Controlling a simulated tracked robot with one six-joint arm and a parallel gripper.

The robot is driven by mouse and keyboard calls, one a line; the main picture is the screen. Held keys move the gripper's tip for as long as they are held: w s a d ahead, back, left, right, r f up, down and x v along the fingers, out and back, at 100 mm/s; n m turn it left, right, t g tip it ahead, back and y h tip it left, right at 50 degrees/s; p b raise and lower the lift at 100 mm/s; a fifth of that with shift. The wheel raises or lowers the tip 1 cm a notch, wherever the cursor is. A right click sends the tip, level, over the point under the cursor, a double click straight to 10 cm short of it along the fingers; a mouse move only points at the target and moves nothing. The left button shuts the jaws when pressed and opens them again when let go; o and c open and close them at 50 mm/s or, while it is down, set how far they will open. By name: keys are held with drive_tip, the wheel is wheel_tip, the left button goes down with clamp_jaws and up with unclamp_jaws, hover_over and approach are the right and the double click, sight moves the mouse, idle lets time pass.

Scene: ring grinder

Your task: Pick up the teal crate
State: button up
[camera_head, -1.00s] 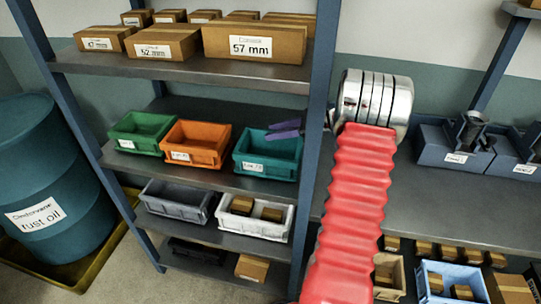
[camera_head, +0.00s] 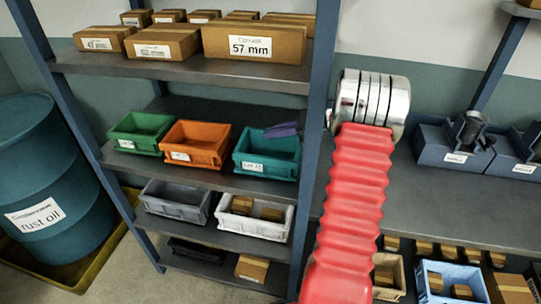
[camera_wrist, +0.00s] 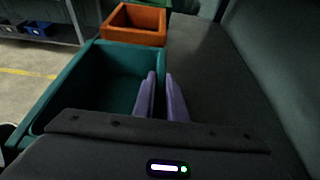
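The teal crate (camera_head: 268,166) stands on the middle shelf, at the right end of a row of crates, with a white label on its front. In the wrist view the teal crate (camera_wrist: 75,85) looks empty, and its rim runs up to my purple fingers. My gripper (camera_head: 281,130) is at the crate's back rim, reaching in from behind the shelf post. Its fingers (camera_wrist: 160,76) are close together, one on the inner side of the crate wall and one on the outer side. They appear shut on the rim; the exact contact is hidden.
An orange crate (camera_head: 196,145) stands close beside the teal one, with a green crate (camera_head: 139,133) further left. A blue shelf post (camera_head: 313,120) is just right of the teal crate. The shelf above holds cardboard boxes (camera_head: 255,43). Grey (camera_head: 176,201) and white (camera_head: 253,225) crates sit below.

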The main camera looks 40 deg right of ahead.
clamp_jaws()
drive_tip(key=shift+r, duration=0.55)
wheel_tip(320, 180, up, 2)
drive_tip(key=shift+r, duration=0.15)
drive_tip(key=shift+s+d+r, duration=0.1)
drive_tip(key=shift+s+d, duration=0.3)
drive_tip(key=shift+s, duration=0.05)
drive_tip(key=s+d, duration=1)
drive_tip(key=s, duration=0.3)
drive_tip(key=shift+d, duration=0.2)
